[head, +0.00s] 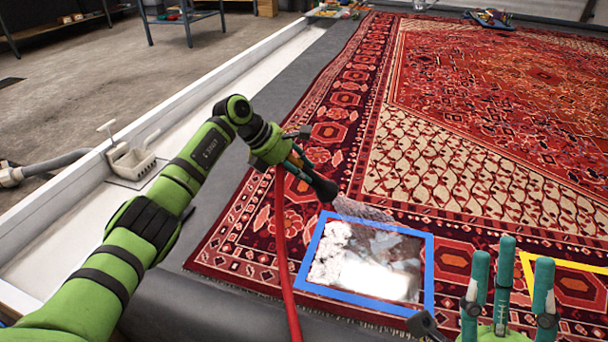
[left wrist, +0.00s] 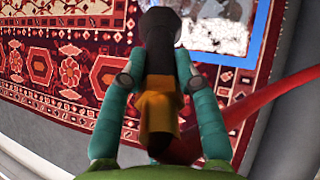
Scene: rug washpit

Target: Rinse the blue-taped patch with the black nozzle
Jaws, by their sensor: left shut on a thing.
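My left gripper (head: 298,163) is shut on the black nozzle (head: 323,188), which points down and right toward the blue-taped patch (head: 432,275). A pale spray (head: 362,208) leaves its tip and reaches the patch's upper edge. White foam (head: 330,253) covers the patch's left side; the middle looks wet and shiny, with whitish streaks at the top. In the left wrist view the nozzle (left wrist: 160,38) sits between two teal fingers, with an orange-yellow part (left wrist: 158,108) behind it. My right gripper (head: 508,285) is open and empty at the lower right, fingers up.
A red hose (head: 281,250) hangs from the nozzle past the patch's left edge. Yellow tape (head: 565,264) marks another area at right. The patterned rug (head: 480,120) fills the pit, with a white curb (head: 190,100) and a drain-like fitting (head: 133,160) at left.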

